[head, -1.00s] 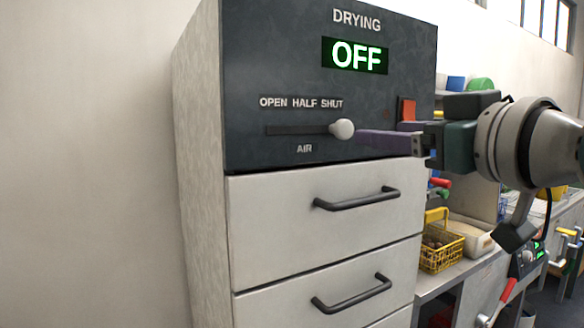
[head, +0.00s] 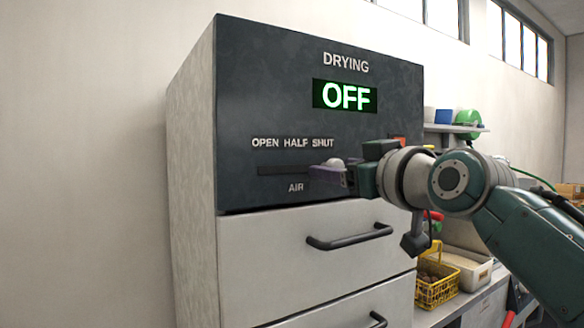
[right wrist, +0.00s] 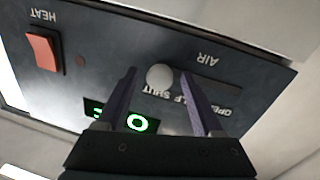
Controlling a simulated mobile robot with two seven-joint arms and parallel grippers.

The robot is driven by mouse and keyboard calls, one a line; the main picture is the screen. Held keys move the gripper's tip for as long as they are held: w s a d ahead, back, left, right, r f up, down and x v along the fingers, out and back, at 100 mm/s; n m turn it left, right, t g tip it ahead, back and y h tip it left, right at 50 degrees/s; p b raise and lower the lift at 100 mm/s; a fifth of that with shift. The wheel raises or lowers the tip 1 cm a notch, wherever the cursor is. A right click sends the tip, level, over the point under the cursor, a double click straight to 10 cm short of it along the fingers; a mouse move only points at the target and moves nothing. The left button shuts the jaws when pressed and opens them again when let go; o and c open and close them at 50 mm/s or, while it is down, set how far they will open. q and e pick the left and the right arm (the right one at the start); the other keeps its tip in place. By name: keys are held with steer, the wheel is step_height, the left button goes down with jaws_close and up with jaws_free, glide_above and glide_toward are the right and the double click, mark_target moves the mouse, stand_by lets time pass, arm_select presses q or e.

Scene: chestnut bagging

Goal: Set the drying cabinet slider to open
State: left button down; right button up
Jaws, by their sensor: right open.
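The drying cabinet (head: 300,60) has a dark panel with a green OFF display. Its air slider is a pale round knob (head: 334,164) in a dark slot (head: 283,170) under the words OPEN HALF SHUT. The knob is at the SHUT end, on the right. My right gripper (head: 320,173) is at the knob, partly covering it. In the right wrist view the knob (right wrist: 159,77) lies between the two spread purple fingers (right wrist: 158,82), with gaps at both sides. The fingers are open. My left gripper is not in view.
Drawers with dark handles (head: 349,237) are below the panel. An orange-red heat switch (right wrist: 43,51) is on the panel, and shows behind my arm in the head view. A yellow basket (head: 436,287) and a pale tray (head: 467,268) stand on the bench at right.

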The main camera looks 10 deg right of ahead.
jaws_close()
stand_by(0.6)
stand_by(0.8)
